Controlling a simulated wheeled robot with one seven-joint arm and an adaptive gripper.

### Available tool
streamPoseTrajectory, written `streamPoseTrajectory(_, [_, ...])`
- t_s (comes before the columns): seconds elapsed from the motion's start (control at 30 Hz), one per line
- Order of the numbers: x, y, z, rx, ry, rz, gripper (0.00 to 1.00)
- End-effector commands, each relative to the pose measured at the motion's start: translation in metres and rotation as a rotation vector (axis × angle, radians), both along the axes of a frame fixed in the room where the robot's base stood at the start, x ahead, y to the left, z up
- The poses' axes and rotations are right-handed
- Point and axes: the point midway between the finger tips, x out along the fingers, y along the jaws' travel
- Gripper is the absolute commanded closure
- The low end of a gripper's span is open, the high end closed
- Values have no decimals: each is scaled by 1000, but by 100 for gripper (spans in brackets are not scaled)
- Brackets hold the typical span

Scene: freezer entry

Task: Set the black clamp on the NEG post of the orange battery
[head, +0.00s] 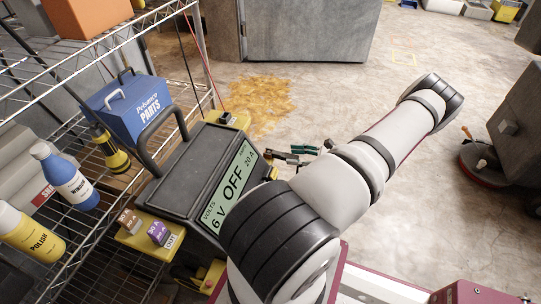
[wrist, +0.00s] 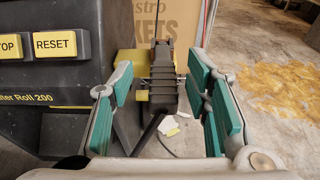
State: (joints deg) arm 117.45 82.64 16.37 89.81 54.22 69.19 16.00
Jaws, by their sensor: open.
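My gripper (wrist: 163,90) is open, with one teal-padded finger on each side of a dark clamp (wrist: 164,72) in the wrist view. The clamp stands upright at a yellow holder (wrist: 128,64) on the side of the charger; a dark cable runs down below it. Clear gaps show between the clamp and both pads.
The charger (head: 190,165) reads 6 V OFF. A wire rack (head: 85,215) at left holds a blue parts box (head: 130,108), bottles and an orange block (head: 85,14). A yellow-brown stain (head: 258,100) marks the floor.

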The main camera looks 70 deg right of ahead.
Motion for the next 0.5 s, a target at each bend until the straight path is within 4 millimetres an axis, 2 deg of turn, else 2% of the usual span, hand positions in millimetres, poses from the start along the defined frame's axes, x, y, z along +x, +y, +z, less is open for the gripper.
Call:
streamPoseTrajectory(0.17, [11,0,-3,0,0,0,56])
streamPoseTrajectory(0.5, [52,1,-14,-1,0,1,56])
